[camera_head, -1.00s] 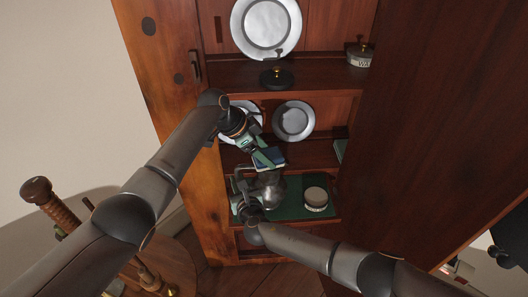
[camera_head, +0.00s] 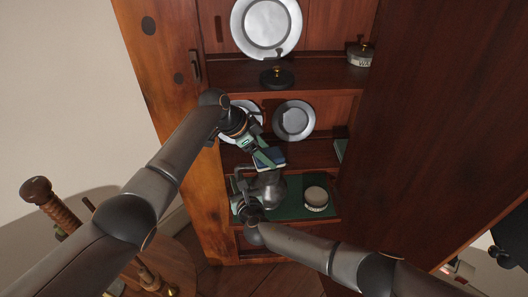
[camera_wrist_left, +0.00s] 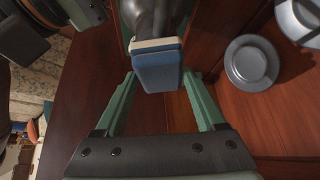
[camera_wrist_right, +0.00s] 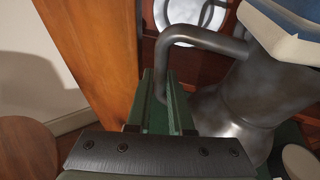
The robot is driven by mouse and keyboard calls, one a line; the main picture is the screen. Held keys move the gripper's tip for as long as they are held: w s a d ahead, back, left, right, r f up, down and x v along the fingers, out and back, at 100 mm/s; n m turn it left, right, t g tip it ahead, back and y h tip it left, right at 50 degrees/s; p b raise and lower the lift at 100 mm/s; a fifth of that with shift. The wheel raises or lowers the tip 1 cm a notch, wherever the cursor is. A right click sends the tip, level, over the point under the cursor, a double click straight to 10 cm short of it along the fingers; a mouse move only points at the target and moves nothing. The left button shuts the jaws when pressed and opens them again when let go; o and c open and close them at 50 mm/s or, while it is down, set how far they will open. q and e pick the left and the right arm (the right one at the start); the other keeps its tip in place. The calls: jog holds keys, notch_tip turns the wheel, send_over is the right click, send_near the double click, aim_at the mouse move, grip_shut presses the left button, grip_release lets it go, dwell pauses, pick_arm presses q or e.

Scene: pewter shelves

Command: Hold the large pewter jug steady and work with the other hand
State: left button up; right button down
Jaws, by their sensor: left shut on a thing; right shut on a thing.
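The large pewter jug (camera_head: 268,188) stands on a green mat (camera_head: 291,210) on the lower shelf. My right gripper (camera_head: 243,202) is at its left side. In the right wrist view the green fingers (camera_wrist_right: 166,108) are shut on the lower part of the jug's curved handle (camera_wrist_right: 172,42). My left gripper (camera_head: 266,157) is above the jug, its fingers shut on a blue block with a pale layer (camera_wrist_left: 157,70). The block also shows over the jug's top in the right wrist view (camera_wrist_right: 288,20). I cannot tell whether block and jug touch.
A round pale-sided tin (camera_head: 316,198) stands on the mat right of the jug. Pewter plates (camera_head: 294,120) lean on the shelf above. A dark knobbed lid (camera_head: 277,78) and a labelled tin (camera_head: 360,57) sit higher. A large wooden panel (camera_head: 440,120) bounds the right side.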

pick_arm(q)
jog(key=shift+w+d, duration=0.1)
jog(key=shift+d, duration=0.6)
jog(key=shift+s+a+f, duration=0.1)
jog(key=shift+s+a, duration=0.05)
jog(key=shift+a, duration=0.4)
jog(key=shift+s+a, duration=0.1)
jog(key=shift+a, duration=0.45)
jog(key=shift+w+d, duration=0.2)
jog(key=shift+d, duration=0.9)
jog(key=shift+s+a, duration=0.2)
jog(key=shift+a, duration=0.9)
jog(key=shift+w+d, duration=0.2)
jog(key=shift+d, duration=0.9)
jog(key=shift+s+a, duration=0.2)
jog(key=shift+a, duration=0.9)
jog(key=shift+d, duration=0.25)
jog(key=shift+w+d, duration=0.2)
jog(key=shift+d, duration=0.65)
jog(key=shift+s+a, duration=0.25)
jog(key=shift+a, duration=0.85)
